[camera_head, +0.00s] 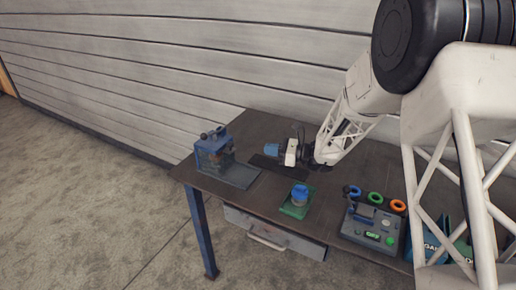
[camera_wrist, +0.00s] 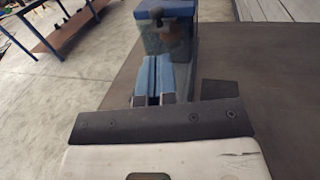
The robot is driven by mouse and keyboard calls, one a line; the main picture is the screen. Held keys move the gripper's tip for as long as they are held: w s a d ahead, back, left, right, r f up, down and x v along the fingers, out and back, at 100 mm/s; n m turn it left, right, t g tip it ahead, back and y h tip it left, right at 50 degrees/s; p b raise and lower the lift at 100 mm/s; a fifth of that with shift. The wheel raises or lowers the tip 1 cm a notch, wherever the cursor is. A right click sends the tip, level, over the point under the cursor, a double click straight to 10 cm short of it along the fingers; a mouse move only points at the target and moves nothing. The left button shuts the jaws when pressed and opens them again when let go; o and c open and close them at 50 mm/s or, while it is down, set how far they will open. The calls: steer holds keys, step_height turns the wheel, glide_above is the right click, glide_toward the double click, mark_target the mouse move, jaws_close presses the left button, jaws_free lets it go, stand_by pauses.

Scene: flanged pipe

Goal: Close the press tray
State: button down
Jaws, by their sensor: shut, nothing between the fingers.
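The blue press (camera_head: 213,152) stands at the far left of the table in the head view. Its flat grey-blue tray (camera_head: 240,176) sticks out from its base towards the right. My gripper (camera_head: 267,150) is to the right of the press, apart from it in the head view, with its blue fingers pointing towards it. In the wrist view the two blue fingers (camera_wrist: 154,62) are together and empty, and the press (camera_wrist: 165,32) shows beyond their tips. The fingers partly hide the tray there, and I cannot tell whether they touch it.
A blue part on a green base (camera_head: 299,198) stands near the table's front edge. A grey control box (camera_head: 373,230) and several coloured rings (camera_head: 375,198) are to the right. A drawer (camera_head: 275,234) hangs under the dark table (camera_head: 262,203). A panelled wall (camera_head: 190,80) is behind.

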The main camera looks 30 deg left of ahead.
steer(key=shift+v, duration=1.35)
steer(key=s+d+r+n+h, duration=0.3)
steer(key=s+d+r, duration=0.15)
steer(key=d, duration=0.35)
steer(key=s+d+r+n+t+h, duration=0.1)
steer(key=s+d+r+n+h, duration=0.1)
steer(key=s+d+r, duration=0.35)
steer(key=s+d+r+n+h, duration=0.3)
steer(key=s+d, duration=0.2)
steer(key=d, duration=0.5)
steer(key=s+d+r+n+t+h, duration=0.1)
steer(key=s+d+n+t+h, duration=0.2)
steer(key=s+d, duration=0.8)
steer(key=s+d+r+n+t+h, duration=0.2)
steer(key=s+d+h, duration=0.4)
steer(key=s+d, duration=0.5)
steer(key=d+n+t, duration=0.1)
steer(key=d, duration=0.4)
steer(key=shift+n+h, duration=0.3)
steer(key=shift+n, duration=0.1)
